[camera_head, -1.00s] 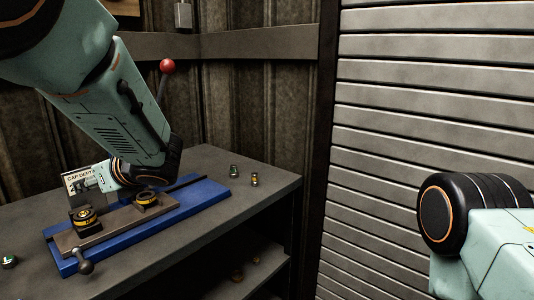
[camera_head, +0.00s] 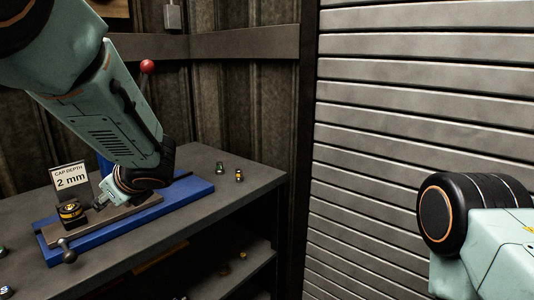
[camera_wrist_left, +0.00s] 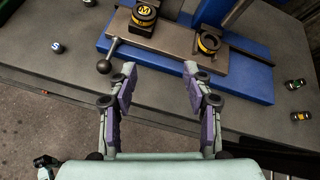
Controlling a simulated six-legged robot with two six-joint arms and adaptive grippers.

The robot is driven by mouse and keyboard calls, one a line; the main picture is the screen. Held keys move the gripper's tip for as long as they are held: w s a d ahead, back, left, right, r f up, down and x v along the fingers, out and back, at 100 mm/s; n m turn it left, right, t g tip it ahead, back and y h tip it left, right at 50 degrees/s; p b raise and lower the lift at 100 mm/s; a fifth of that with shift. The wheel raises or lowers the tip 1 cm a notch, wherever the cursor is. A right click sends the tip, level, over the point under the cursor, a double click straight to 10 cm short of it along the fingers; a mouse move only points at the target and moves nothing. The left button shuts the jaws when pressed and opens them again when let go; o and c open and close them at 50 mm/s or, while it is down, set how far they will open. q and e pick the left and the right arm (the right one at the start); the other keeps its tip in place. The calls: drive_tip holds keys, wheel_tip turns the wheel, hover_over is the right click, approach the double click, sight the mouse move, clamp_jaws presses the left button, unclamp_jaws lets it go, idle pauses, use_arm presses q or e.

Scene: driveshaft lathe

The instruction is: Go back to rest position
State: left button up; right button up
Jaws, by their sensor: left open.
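My left arm reaches in from the left in the head view, over a blue-based fixture (camera_head: 190,196) on the bench. Its gripper (camera_head: 104,196) is small and partly hidden by the wrist there. In the left wrist view my left gripper (camera_wrist_left: 160,72) is open and empty, its two fingers well apart at the near edge of the fixture. Two black-and-yellow round parts, a left one (camera_wrist_left: 144,14) and a right one (camera_wrist_left: 208,44), sit on the fixture beyond the fingertips. Of my right arm only a wrist part shows at the head view's right edge; its gripper is out of view.
A dark bench (camera_head: 235,190) carries the fixture, a "CAP DEPTH 2 mm" sign (camera_head: 70,180), a red-knobbed lever (camera_head: 147,67) and several small parts. A ball-ended handle (camera_wrist_left: 104,67) sticks out near the left finger. A ribbed shutter (camera_head: 400,110) stands to the right.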

use_arm(q)
drive_tip(key=s+d+f+n+g+h, duration=0.1)
drive_tip(key=s+d+f+n+h, duration=0.35)
drive_tip(key=f, duration=0.35)
drive_tip(key=s+d+f+n+h, duration=0.3)
drive_tip(key=s+d+f+n, duration=0.15)
drive_tip(key=f, duration=0.45)
drive_tip(key=s+d+f+n+g+h, duration=0.1)
drive_tip(key=s+d+f+n+h, duration=0.3)
drive_tip(key=f, duration=0.4)
drive_tip(key=s+a+f+n+g+y, duration=0.1)
drive_tip(key=s+f+n, duration=0.3)
drive_tip(key=s, duration=0.9)
drive_tip(key=s+a+f+n+g+y, duration=0.1)
drive_tip(key=s+a+f+n+g, duration=0.2)
drive_tip(key=s, duration=1.1)
wheel_tip(320, 180, down, 6)
drive_tip(key=shift+r+n, duration=0.1)
drive_tip(key=shift+n, duration=1.1)
